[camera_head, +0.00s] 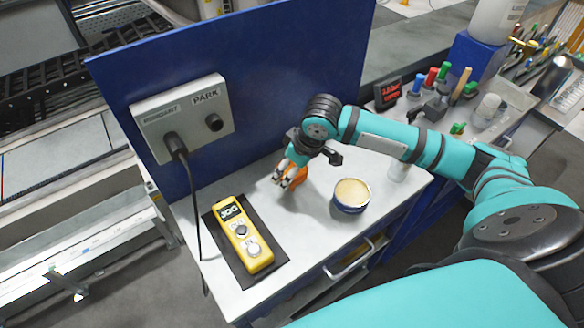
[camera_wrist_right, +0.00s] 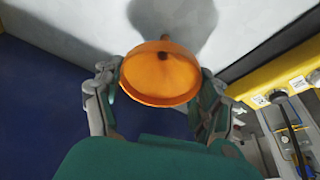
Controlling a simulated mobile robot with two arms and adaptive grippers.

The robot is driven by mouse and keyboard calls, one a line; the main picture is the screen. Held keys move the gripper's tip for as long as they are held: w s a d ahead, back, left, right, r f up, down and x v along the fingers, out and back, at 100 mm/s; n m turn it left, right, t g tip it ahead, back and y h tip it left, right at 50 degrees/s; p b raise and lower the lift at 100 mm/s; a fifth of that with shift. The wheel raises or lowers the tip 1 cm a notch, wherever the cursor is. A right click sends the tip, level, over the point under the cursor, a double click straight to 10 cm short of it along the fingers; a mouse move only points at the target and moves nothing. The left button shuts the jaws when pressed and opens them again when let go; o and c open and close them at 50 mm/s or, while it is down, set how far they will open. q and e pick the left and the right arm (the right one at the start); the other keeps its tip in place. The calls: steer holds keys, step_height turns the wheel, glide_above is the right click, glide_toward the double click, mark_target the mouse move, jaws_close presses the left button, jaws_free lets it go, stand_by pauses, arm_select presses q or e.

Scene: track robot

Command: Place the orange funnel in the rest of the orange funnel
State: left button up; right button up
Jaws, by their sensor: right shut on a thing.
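The orange funnel (camera_head: 299,176) is at my right gripper (camera_head: 287,176), over the white worktop near the blue back panel. In the right wrist view the funnel (camera_wrist_right: 160,76) sits between the two fingers of my right gripper (camera_wrist_right: 160,90), its wide round mouth facing the camera and its spout pointing away. The right gripper is shut on it. A shadow falls on the white surface beyond the funnel, and a gap between spout and worktop is hard to judge. I cannot make out the funnel's rest in either view. My left gripper is not in view.
A round tin (camera_head: 351,195) stands right of the gripper. A yellow device (camera_head: 243,235) lies on a black mat at the front left. A black cable hangs from the grey socket box (camera_head: 183,116) on the blue panel (camera_head: 270,65). The worktop between device and tin is clear.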

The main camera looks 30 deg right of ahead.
steer(key=o, duration=0.9)
steer(key=shift+f, duration=0.1)
